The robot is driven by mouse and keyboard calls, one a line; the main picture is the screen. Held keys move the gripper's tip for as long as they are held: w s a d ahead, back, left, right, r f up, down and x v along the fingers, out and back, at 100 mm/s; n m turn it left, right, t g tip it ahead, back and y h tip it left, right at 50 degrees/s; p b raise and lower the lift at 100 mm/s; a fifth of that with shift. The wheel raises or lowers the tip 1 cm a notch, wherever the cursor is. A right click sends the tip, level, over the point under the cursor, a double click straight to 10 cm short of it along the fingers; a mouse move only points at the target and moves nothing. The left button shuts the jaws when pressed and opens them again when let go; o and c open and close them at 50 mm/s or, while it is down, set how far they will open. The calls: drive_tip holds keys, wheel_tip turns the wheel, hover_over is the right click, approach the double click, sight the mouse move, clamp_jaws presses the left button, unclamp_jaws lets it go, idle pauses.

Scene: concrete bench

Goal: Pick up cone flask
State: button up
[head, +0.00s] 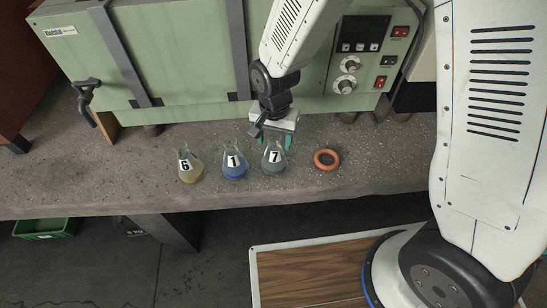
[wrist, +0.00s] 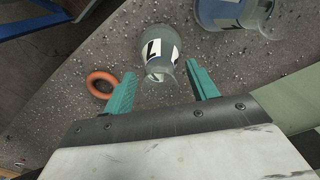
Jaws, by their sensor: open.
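Three cone flasks stand in a row on the concrete bench (head: 100,178). The left one is the yellowish flask 6 (head: 189,166), the middle one is the blue flask 1 (head: 234,164), and the right one is the grey flask 7 (head: 273,157). My gripper (head: 272,140) is open and empty, with its teal fingers close by flask 7. In the wrist view flask 7 (wrist: 158,55) lies ahead of and partly between the open fingertips (wrist: 162,82). Blue flask 1 (wrist: 222,14) is cut off at the top right of that view.
An orange ring (head: 326,160) lies on the bench right of flask 7; it also shows in the wrist view (wrist: 101,84), left of the fingers. A large green oven (head: 190,60) with a control panel stands close behind the flasks. The bench's front edge is near. Bench left of flask 6 is clear.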

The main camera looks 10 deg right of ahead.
clamp_jaws()
drive_tip(key=shift+r, duration=0.1)
